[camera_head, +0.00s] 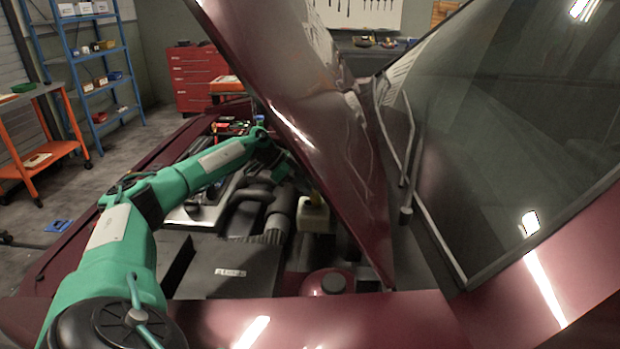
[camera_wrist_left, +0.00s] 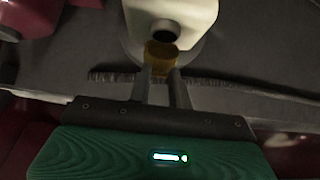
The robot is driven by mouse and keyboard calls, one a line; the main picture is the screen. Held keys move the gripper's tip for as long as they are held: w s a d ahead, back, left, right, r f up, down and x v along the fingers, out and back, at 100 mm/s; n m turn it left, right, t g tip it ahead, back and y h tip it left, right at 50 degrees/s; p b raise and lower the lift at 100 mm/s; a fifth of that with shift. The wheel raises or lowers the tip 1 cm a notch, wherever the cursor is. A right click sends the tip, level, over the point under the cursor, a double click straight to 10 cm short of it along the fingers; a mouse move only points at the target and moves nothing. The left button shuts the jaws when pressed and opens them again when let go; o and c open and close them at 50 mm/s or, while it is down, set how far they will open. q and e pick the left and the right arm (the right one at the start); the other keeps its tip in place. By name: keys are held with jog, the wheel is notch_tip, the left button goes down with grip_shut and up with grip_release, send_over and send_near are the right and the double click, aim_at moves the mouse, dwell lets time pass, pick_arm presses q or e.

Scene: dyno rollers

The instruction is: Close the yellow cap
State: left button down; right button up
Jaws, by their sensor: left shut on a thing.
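The yellow cap (camera_wrist_left: 161,54) is between the fingertips of my left gripper (camera_wrist_left: 161,72) in the left wrist view. The gripper is shut on it. A cream-white reservoir (camera_wrist_left: 172,14) with a dark round opening (camera_wrist_left: 165,35) is just beyond the cap, and the cap's far edge lies close to the opening. I cannot tell whether they touch. In the head view the reservoir (camera_head: 312,217) stands in the engine bay beside the raised hood, below the end of my left arm. The left gripper (camera_head: 290,160) is small and dark there. My right gripper is not in view.
The raised dark red hood (camera_head: 310,90) stands close to the right of my left arm. Black hoses (camera_head: 255,195), a black cover (camera_head: 235,268) and a red reservoir with a black cap (camera_head: 333,283) fill the engine bay. Shelves and a red tool cabinet (camera_head: 195,75) stand behind.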

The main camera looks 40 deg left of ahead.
pick_arm(q)
jog(key=shift+s+a+f+p, duration=0.3)
jog(key=shift+s+a+f, duration=0.1)
jog(key=shift+f, duration=0.1)
jog(key=shift+s+a+f+h, duration=0.15)
jog(key=shift+s+f+h, duration=0.05)
jog(key=shift+f+h, duration=0.1)
jog(key=shift+s+a+f+t+h, duration=0.1)
jog(key=shift+a+f+t+h, duration=0.05)
jog(key=shift+f+t+h, duration=0.2)
jog(key=shift+s+a+f+t+h+b, duration=0.3)
jog(key=shift+f+t+h+b, duration=0.4)
jog(key=shift+t+h+b, duration=0.35)
jog(key=shift+s+a+f+t+h+b, duration=0.2)
jog(key=shift+f+t+h+b, duration=0.55)
jog(key=shift+b, duration=0.55)
jog(key=shift+s+a+f+t+h+b, duration=0.2)
jog(key=shift+a+f+t+h+b, duration=0.15)
jog(key=shift+f+t+h+b, duration=0.6)
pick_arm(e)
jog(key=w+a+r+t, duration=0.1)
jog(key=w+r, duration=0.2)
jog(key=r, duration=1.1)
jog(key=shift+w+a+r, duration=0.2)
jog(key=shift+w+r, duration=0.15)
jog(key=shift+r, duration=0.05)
pick_arm(q)
jog(key=shift+r, duration=0.25)
